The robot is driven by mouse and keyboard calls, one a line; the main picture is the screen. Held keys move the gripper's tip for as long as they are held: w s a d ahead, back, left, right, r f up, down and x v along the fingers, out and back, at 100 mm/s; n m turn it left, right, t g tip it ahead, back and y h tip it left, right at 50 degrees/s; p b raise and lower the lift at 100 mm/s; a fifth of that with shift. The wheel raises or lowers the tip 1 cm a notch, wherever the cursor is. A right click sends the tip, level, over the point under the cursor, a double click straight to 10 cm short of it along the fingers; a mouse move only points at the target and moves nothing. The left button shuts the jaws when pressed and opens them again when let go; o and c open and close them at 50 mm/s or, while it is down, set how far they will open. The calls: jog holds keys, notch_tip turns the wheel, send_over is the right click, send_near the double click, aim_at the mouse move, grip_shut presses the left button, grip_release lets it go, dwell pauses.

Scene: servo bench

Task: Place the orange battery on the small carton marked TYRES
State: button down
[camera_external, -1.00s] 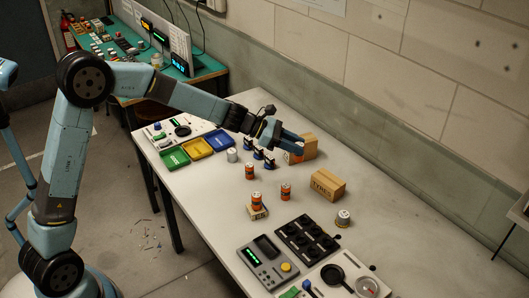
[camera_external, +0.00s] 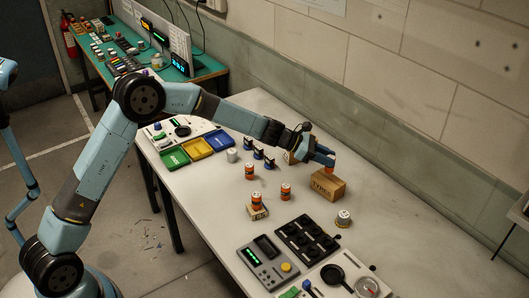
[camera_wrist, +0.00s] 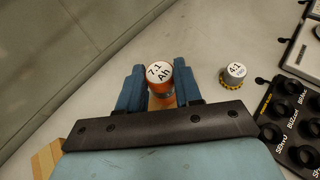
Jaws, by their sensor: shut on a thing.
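My gripper (camera_external: 326,160) is shut on an orange battery (camera_wrist: 160,80), which stands upright between the blue fingers. Its white top reads 7.1 Ah in the wrist view. In the outside view only part of the battery (camera_external: 329,169) shows below the fingers. It is over the cardboard carton (camera_external: 327,186) whose label seems to read TYRES. I cannot tell whether the battery touches the carton's top. In the wrist view the fingers and battery hide most of this carton (camera_wrist: 155,103).
Another carton (camera_external: 290,157) stands behind the gripper. Other orange cans stand on the bench (camera_external: 286,191), one on a small carton (camera_external: 259,213). A silver can (camera_external: 344,217) stands right of the TYRES carton. A black socket tray (camera_external: 306,238) and a keypad device (camera_external: 267,262) lie in front.

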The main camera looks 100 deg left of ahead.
jog(key=shift+w+a+f, duration=0.15)
jog(key=shift+w+f, duration=0.05)
jog(key=shift+f, duration=1.55)
jog(key=c, duration=0.8)
grip_release()
jog(key=shift+f, duration=0.1)
jog(key=shift+o, duration=0.2)
jog(key=v, duration=1.2)
jog(key=shift+s, duration=0.1)
